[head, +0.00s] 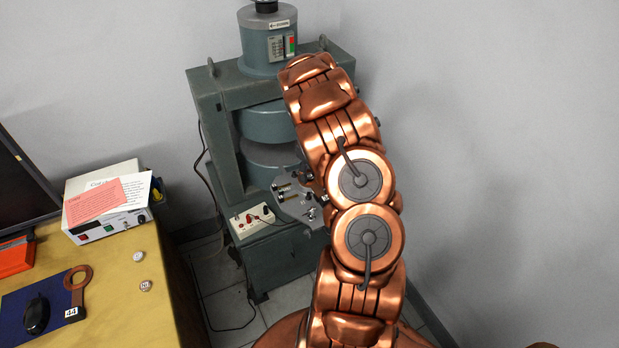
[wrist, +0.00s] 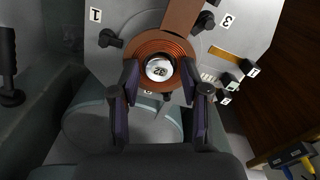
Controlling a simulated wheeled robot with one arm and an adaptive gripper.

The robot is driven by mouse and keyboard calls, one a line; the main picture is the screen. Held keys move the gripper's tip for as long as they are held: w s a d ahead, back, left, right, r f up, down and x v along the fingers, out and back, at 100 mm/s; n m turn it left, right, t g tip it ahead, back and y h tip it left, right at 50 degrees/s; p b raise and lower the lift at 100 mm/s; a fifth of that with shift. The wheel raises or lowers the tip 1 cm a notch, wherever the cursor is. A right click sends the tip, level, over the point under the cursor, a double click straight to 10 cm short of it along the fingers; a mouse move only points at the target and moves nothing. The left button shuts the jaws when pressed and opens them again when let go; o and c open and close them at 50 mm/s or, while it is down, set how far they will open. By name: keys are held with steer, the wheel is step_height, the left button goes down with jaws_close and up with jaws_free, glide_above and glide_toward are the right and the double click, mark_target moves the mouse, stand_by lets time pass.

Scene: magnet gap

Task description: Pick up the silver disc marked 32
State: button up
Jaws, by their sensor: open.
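The silver disc marked 32 (wrist: 159,70) sits inside a copper-coloured ring (wrist: 178,48) in the wrist view, its number upside down. The ring has a flat copper handle and rests against a grey plate (wrist: 120,18) marked 1 and 3. My gripper (wrist: 159,82) is open, with its dark fingers on either side of the disc and nothing held between them. I cannot tell whether the fingertips touch the ring. In the head view my arm hides the disc and most of the gripper, beside the green magnet (head: 266,125).
Knobs and terminals (wrist: 229,80) stick out right of the ring. A yellow desk (head: 120,320) at left holds a white instrument box (head: 108,222), two small silver discs (head: 138,256) (head: 145,286), and a copper ring paddle tagged 44 (head: 77,291). A black cable hangs beside the magnet.

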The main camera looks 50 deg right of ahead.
mark_target(309, 176)
jaws_close()
steer(key=shift+r, duration=0.15)
steer(key=shift+r+b, duration=0.3)
steer(key=shift+r, duration=2.1)
